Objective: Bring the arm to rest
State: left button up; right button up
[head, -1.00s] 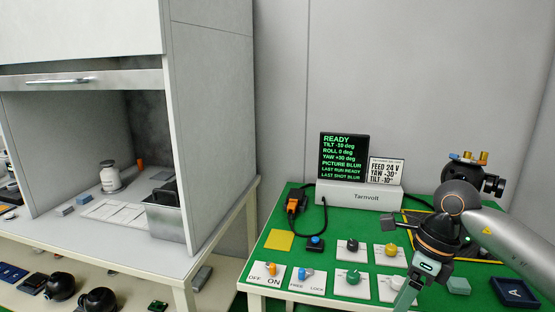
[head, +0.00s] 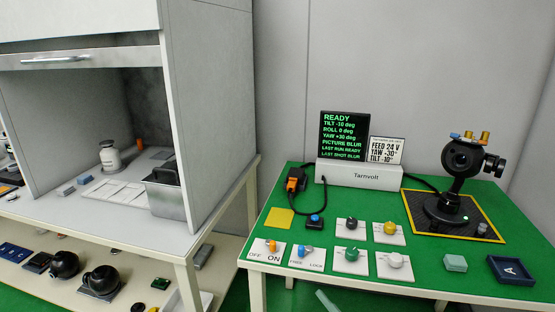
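My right arm has left the table area. Only a pale green piece, which looks like a finger of my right gripper (head: 327,301), shows at the bottom edge, below the green table's front edge. Whether it is open or shut is hidden. My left gripper is not in view. The black gimbal camera (head: 461,160) stands on the dark pad (head: 478,232) at the right of the green table (head: 300,225). The screen (head: 343,138) reads READY, yaw +30 deg, picture blur. The card (head: 385,150) reads feed 24 V, yaw -30°, tilt -10°.
Switches (head: 267,250) and several knobs, among them a green one (head: 351,255), sit at the table's front left. A pale green block (head: 455,263) and blue tray (head: 513,269) lie at the front right. A hood bench (head: 125,225) with a metal bin (head: 166,200) stands left.

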jog(key=s+d+f+m+g+h, duration=0.35)
jog(key=s+f+m, duration=0.3)
jog(key=f, duration=0.35)
jog(key=s+d+f+m+g+h, duration=0.3)
jog(key=s+f+m+g+h, duration=0.15)
jog(key=s+f, duration=0.5)
pick_arm(q)
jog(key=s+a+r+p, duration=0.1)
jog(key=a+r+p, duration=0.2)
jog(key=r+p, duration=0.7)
jog(key=p, duration=0.4)
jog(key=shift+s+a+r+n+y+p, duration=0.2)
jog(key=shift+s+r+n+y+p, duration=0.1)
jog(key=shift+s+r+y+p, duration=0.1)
pick_arm(e)
jog(key=s+d+r+m, duration=0.1)
jog(key=d+r, duration=0.2)
jog(key=r, duration=0.6)
jog(key=shift+d+t, duration=0.2)
jog(key=shift+t, duration=0.1)
jog(key=shift+s, duration=0.1)
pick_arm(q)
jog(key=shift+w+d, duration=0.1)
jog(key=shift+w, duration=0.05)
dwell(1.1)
